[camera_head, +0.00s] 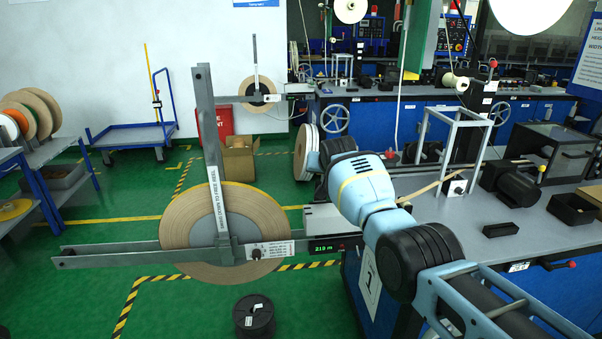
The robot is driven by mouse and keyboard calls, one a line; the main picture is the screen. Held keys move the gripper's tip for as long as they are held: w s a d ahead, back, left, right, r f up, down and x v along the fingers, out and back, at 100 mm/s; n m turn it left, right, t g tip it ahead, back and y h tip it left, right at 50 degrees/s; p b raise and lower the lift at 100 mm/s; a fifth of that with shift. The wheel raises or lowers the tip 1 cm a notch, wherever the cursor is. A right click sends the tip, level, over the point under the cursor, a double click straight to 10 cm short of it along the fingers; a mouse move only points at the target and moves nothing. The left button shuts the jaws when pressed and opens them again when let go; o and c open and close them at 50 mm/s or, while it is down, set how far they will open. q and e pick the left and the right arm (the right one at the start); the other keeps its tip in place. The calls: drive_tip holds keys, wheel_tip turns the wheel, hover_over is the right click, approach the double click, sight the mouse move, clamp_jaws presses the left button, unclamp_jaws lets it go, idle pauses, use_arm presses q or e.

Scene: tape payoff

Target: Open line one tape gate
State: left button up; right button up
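A large brown tape reel (180,225) hangs upright at the left end of the near bench. A long grey horizontal bar (110,256) crosses its front, and a grey upright bar (205,110) with a printed label rises from its hub. Neither bar is marked as the gate, so I cannot tell which part is the gate. A white "1" sign (370,279) is on the blue cabinet below. My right arm comes in from the lower right and bends up over the bench; its gripper does not show. My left arm and gripper are out of view.
A counter box (336,246) with green digits sits beside the reel. A black spool (254,316) stands on the floor below. The near bench (450,220) carries a grey frame, a black motor and small black trays. A similar reel (257,94) stands farther back.

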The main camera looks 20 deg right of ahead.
drive_tip(key=shift+w+a+r, duration=0.1)
drive_tip(key=shift+w+r, duration=0.05)
drive_tip(key=shift+r, duration=0.05)
idle(0.3)
drive_tip(key=o, duration=1)
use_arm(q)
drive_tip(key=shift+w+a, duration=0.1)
use_arm(e)
drive_tip(key=o, duration=0.3)
drive_tip(key=shift+f, duration=0.15)
use_arm(q)
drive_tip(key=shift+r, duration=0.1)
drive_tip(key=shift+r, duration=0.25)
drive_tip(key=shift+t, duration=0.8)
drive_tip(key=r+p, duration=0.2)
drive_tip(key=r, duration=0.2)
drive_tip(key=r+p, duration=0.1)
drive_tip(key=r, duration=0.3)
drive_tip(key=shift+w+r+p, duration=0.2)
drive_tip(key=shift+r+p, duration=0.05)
drive_tip(key=shift+p, duration=0.1)
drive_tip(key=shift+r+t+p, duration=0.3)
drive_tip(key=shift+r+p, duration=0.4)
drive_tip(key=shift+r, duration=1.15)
use_arm(e)
drive_tip(key=shift+v, duration=6)
